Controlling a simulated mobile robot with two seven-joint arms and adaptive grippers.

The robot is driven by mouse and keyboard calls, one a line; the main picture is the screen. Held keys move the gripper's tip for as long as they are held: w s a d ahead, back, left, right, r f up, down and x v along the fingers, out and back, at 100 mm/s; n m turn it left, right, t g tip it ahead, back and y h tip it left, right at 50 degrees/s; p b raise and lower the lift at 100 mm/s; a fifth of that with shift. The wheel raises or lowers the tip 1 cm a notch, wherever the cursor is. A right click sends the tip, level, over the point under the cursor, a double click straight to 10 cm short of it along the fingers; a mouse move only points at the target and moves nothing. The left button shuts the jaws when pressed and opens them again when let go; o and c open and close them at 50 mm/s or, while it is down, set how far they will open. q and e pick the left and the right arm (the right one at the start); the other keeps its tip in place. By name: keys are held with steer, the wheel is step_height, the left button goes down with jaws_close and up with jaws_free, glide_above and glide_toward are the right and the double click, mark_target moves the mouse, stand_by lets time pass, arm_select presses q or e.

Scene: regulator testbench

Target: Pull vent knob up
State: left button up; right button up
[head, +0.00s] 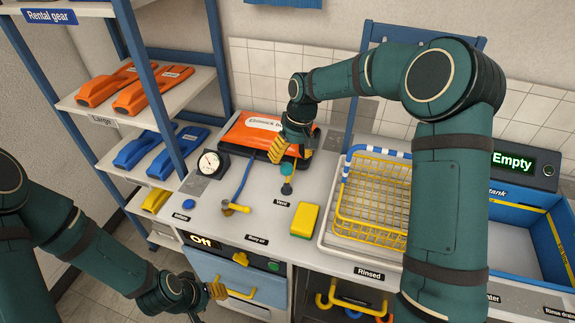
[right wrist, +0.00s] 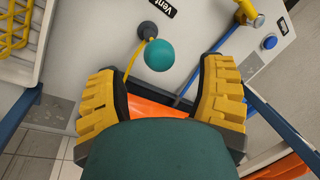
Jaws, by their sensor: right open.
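The vent knob is a teal ball (head: 286,169) on a short stem with a dark base, above the "Vent" label (head: 282,204) on the bench top. In the right wrist view the teal ball (right wrist: 160,55) is between and just beyond the fingertips, not touched by either. My right gripper (head: 290,153) is open and empty, just above the knob in the head view; its yellow fingers also show in the right wrist view (right wrist: 163,75). My left gripper (head: 215,291) is low in front of the bench, seen side-on; its jaw opening is hidden.
A pressure gauge (head: 210,163), a brass fitting (head: 233,208) with a blue hose and a yellow sponge (head: 304,221) surround the knob. A yellow wire basket (head: 372,205) stands right; a blue-framed shelf (head: 160,100) stands left.

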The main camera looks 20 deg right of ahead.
steer(key=v, duration=0.7)
steer(key=shift+r, duration=0.25)
